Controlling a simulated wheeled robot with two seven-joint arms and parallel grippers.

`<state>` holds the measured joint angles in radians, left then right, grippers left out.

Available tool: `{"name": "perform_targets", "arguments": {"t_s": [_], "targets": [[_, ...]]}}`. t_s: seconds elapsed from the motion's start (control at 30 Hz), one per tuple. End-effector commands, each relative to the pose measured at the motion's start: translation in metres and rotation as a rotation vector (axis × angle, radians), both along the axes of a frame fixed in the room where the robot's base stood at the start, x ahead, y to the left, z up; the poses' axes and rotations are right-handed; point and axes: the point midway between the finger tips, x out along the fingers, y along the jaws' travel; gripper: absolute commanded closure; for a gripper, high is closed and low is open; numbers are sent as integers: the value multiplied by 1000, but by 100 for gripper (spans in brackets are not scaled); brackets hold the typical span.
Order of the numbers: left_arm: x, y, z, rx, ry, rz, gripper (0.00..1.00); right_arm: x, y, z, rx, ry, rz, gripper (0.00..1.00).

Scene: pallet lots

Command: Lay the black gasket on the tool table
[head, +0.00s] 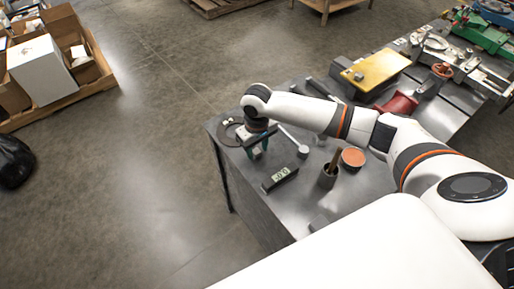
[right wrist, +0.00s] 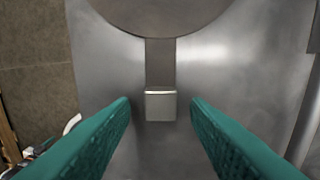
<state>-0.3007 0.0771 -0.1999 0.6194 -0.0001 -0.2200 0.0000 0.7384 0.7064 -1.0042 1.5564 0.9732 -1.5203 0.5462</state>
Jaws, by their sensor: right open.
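In the right wrist view, a dark round edge (right wrist: 160,18) shows at the top, with a strip running down to a small metal block (right wrist: 160,104) between the open fingers (right wrist: 160,108). This is probably the same gasket; its far part is out of view. My left gripper is not in view.
A small display box (head: 279,178), a dark cup (head: 327,177), an orange disc (head: 353,157) and a light-handled tool (head: 293,140) lie right of the gripper. A yellow plate (head: 382,69) and machinery stand further back. Open floor lies left of the table.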

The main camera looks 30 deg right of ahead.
Motion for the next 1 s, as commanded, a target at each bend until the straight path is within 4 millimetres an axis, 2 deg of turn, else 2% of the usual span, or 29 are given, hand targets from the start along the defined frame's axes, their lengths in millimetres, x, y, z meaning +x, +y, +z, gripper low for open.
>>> {"name": "perform_targets", "arguments": {"t_s": [0.4,0.5,0.7,1.0], "targets": [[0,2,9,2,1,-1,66,2,0,84,2,-5,0,57],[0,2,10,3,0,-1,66,1,0,99,1,-3,0,57],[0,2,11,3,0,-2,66,1,0,115,0,-1,-1,57],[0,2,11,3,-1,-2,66,1,0,117,1,0,-1,57]]}}
